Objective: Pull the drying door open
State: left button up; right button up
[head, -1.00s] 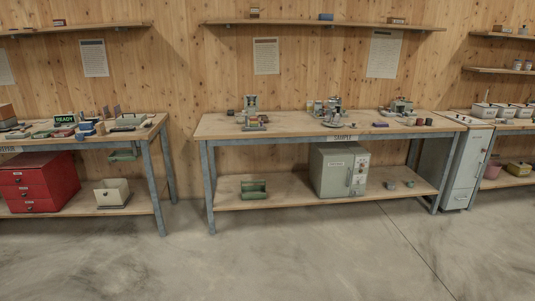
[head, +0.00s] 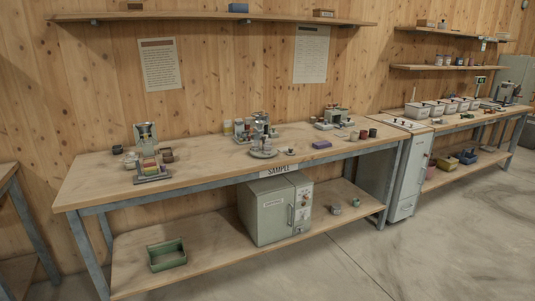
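A grey-green metal cabinet (head: 258,218) stands on the lower shelf of the bench marked SAMPLE. Its front door (head: 273,213) looks shut. A small label and an upright bar handle (head: 290,214) are on the door, the handle near its right edge. A panel with small dials (head: 304,205) is to the right of the door. The label is too small to read, so I cannot confirm that this is the drying door. Neither of my grippers is in view.
The sample bench (head: 205,170) holds several small devices. Its legs and top edge frame the cabinet. A green tray (head: 167,255) and small items (head: 336,209) sit on the lower shelf. A tall pale cabinet (head: 411,178) stands at the bench's right. The concrete floor (head: 400,260) in front is clear.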

aim_at(275, 210)
jog(key=i+l+z, duration=0.15)
jog(key=i+z, duration=0.55)
jog(key=i, duration=0.2)
jog(key=i+j+z, duration=0.1)
jog(key=i+z, duration=0.25)
jog(key=i, duration=0.1)
